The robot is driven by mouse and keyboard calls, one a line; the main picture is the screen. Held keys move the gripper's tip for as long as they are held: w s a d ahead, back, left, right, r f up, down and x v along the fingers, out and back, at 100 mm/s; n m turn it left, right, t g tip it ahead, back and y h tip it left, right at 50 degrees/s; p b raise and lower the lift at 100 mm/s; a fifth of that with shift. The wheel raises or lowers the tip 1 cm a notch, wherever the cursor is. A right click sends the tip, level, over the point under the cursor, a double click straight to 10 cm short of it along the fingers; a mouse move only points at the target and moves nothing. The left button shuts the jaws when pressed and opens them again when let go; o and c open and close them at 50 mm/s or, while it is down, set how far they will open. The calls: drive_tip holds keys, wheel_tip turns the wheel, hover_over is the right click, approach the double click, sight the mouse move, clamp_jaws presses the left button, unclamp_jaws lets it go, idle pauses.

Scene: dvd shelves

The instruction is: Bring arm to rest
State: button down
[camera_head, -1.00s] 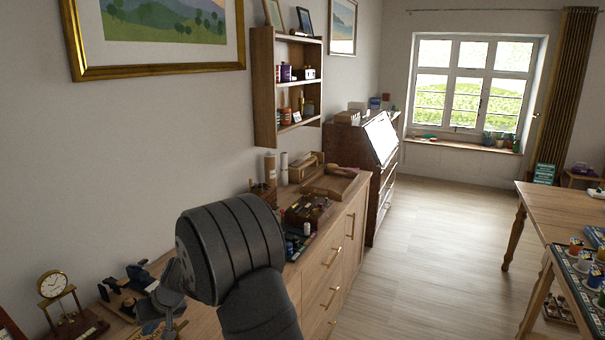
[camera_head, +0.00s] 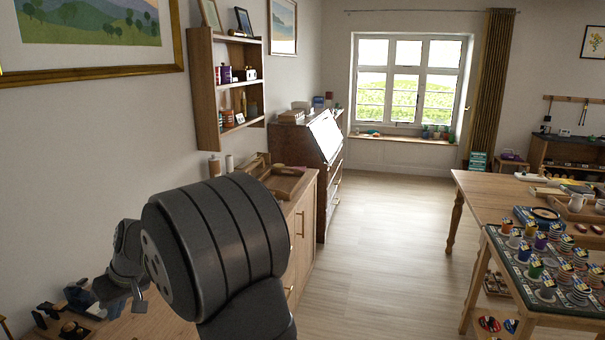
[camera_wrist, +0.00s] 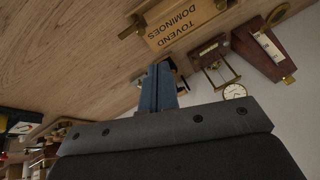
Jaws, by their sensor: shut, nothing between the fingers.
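My gripper (camera_wrist: 158,88) shows in the wrist view with its two fingers together and nothing between them. It points toward the wooden sideboard top (camera_wrist: 60,60), near a wooden box marked DOMINOES (camera_wrist: 180,25). In the head view my dark grey arm fills the lower middle, and the gripper end (camera_head: 138,300) shows only partly, over the left part of the sideboard. Its fingertips are hard to make out there.
A small brass clock (camera_wrist: 233,91) stands near the gripper. A wooden wall shelf (camera_head: 207,100) hangs above the sideboard. A bureau (camera_head: 310,150) stands beyond. At right is a wooden table (camera_head: 480,190) and a stand of cups and discs (camera_head: 545,265). The floor between is clear.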

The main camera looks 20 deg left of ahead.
drive_tip(key=shift+s+a+r+n+t+h, duration=0.15)
drive_tip(key=shift+s+r+n+t, duration=0.2)
drive_tip(key=shift+r, duration=0.35)
drive_tip(key=shift+s+d+r+n+t+h, duration=0.1)
drive_tip(key=shift+s+r+n+t+h, duration=0.15)
drive_tip(key=shift+s+r, duration=0.35)
drive_tip(key=shift+s+a+r+n+t+h, duration=0.1)
drive_tip(key=shift+s+r+n+t, duration=0.2)
drive_tip(key=shift+r, duration=0.5)
drive_tip(key=c, duration=1.3)
unclamp_jaws()
drive_tip(key=shift+c, duration=0.2)
drive_tip(key=s+a+m+t, duration=0.2)
drive_tip(key=s+m, duration=0.1)
drive_tip(key=s, duration=1.3)
drive_tip(key=x, duration=1.7)
drive_tip(key=shift+s+f, duration=0.1)
drive_tip(key=shift+s, duration=0.05)
drive_tip(key=shift+s, duration=0.1)
clamp_jaws()
